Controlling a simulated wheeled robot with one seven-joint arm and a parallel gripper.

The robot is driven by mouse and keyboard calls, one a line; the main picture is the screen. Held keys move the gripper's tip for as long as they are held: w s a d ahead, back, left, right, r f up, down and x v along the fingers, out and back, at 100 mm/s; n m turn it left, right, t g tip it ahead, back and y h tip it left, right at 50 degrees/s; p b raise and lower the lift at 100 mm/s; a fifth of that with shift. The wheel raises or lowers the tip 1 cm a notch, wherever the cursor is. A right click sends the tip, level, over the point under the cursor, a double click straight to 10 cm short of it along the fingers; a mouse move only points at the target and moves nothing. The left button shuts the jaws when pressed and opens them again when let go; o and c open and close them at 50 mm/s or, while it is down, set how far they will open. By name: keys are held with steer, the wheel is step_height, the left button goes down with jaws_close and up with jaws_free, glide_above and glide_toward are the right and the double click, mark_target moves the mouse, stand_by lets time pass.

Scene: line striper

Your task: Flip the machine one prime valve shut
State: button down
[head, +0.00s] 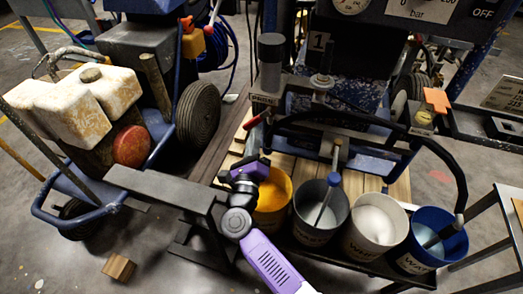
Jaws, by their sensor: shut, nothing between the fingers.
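My gripper (252,145) is just below the lever, shut and empty, above the yellow paint bucket. Whether its fingertips touch the lever, I cannot tell. The valve body is hard to make out behind the lever.
A yellow bucket (271,207), a dark grey bucket (321,226), a white bucket (374,232) and a blue bucket (424,256) stand in front. A black hose (440,150) arches over them. A loaded hand cart (90,190) is at left. A wooden block (119,267) lies on the floor.

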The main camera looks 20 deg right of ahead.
mark_target(246, 126)
steer(key=a+m+b, duration=0.1)
steer(key=m, duration=0.1)
steer(key=w+r+m+h+b, duration=0.1)
steer(key=m+b, duration=0.1)
steer(key=shift+w+a, duration=0.1)
steer(key=shift+a, duration=0.3)
steer(key=shift+w+a+r+b, duration=0.15)
steer(key=shift+r+b, duration=0.15)
steer(key=shift+r, duration=0.1)
steer(key=shift+a, duration=0.1)
